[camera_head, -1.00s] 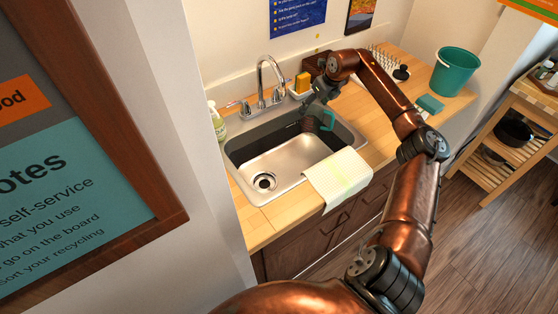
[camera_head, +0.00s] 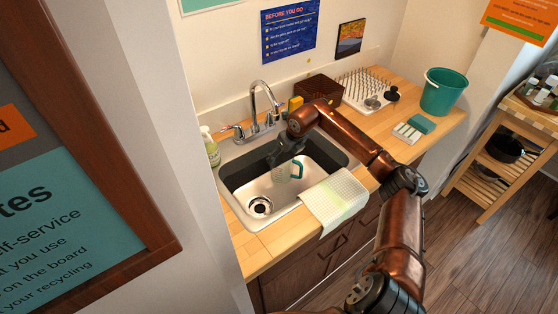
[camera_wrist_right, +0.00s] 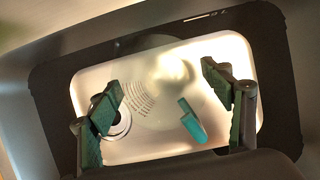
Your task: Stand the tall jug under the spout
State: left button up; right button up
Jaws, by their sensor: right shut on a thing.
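The tall jug (camera_head: 281,174) is clear, with a teal handle (camera_head: 298,169), and looks upright over the steel basin. My right gripper (camera_head: 285,159) reaches down from above and is shut on it. In the right wrist view the see-through jug (camera_wrist_right: 150,95), with printed marks and its teal handle (camera_wrist_right: 193,121), lies between the two fingers of the gripper (camera_wrist_right: 165,95). Whether its base touches the basin floor I cannot tell. The curved tap spout (camera_head: 267,84) stands at the back of the sink (camera_head: 236,205), behind and left of the jug. My left gripper is not in view.
A soap bottle (camera_head: 210,146) stands left of the sink, a yellow sponge (camera_head: 295,103) behind it. A cloth (camera_head: 336,200) hangs over the front edge. A brown box (camera_head: 319,90), drying rack (camera_head: 362,86) and teal bucket (camera_head: 443,92) stand to the right. The drain (camera_head: 260,206) is front left.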

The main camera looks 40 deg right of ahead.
jog(key=shift+w+a+f, duration=0.1)
jog(key=shift+a+f, duration=0.65)
jog(key=shift+a, duration=0.05)
jog(key=shift+f, duration=0.15)
jog(key=o, duration=1.7)
